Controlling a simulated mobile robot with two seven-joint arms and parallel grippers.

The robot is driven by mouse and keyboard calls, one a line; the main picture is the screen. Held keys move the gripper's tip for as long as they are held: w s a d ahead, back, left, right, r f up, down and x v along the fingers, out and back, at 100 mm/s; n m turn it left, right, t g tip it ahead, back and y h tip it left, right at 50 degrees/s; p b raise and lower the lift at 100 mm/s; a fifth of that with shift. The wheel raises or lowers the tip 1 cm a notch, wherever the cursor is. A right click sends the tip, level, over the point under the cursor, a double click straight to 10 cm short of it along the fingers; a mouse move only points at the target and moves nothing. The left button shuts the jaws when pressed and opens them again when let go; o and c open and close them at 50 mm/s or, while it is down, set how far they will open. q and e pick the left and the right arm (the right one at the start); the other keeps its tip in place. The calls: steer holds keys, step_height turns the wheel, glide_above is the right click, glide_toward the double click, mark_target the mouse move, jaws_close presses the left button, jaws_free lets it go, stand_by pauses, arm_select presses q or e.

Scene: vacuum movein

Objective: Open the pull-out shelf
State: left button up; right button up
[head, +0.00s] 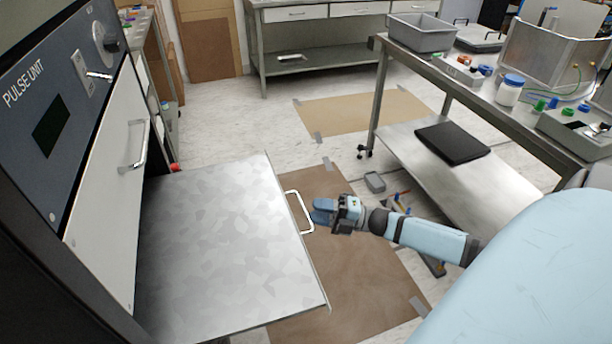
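The pull-out shelf (225,245) is a flat grey metal panel. It sticks far out of the dark cabinet on the left, below the white drawer front. Its white bar handle (299,212) is on its outer edge. My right gripper (320,211) is just right of the handle, with its blue fingertips pointing left at it. The fingertips are beside the bar; I cannot tell if they touch it. The finger gap is too small in view to judge. My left gripper is out of view.
The PULSE UNIT panel (50,115) and a white drawer (108,190) with its own handle (137,147) are above the shelf. A workbench (470,92) with bins and jars stands at right.

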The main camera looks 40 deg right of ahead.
steer(key=v, duration=0.9)
steer(key=shift+s+d, duration=0.2)
steer(key=shift+d, duration=0.1)
steer(key=shift+f, duration=0.15)
